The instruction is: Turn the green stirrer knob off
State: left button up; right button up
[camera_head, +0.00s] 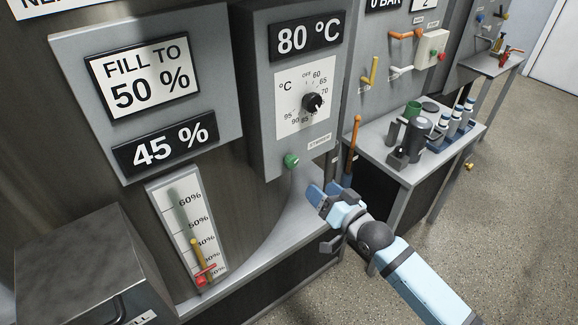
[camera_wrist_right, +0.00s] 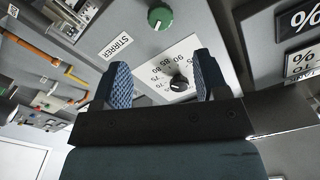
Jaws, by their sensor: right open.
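The green stirrer knob (camera_head: 291,160) is low on the front of the grey control box (camera_head: 259,128), left of a small STIRRER label (camera_head: 319,141). In the right wrist view the knob (camera_wrist_right: 160,17) shows at the top, beyond the fingertips, with the STIRRER label (camera_wrist_right: 116,46) beside it. My right gripper (camera_head: 322,192) is open and empty, below and to the right of the knob and apart from it. Its two blue fingers (camera_wrist_right: 160,78) stand wide apart in the wrist view. My left gripper is not in view.
A black temperature dial (camera_head: 312,103) sits above the knob under an 80 °C display (camera_head: 306,36). A level gauge (camera_head: 187,229) with a red-handled valve (camera_head: 205,275) is at lower left. A bench (camera_head: 440,172) with cups and bottles stands right. A brown-handled lever (camera_head: 353,140) rises near my gripper.

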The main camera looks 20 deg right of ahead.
aim_at(293, 165)
jog(key=p+x, duration=0.1)
jog(key=x, duration=1.1)
jog(key=shift+w+a, duration=0.15)
jog(key=shift+w, duration=0.15)
jog(key=c, duration=0.9)
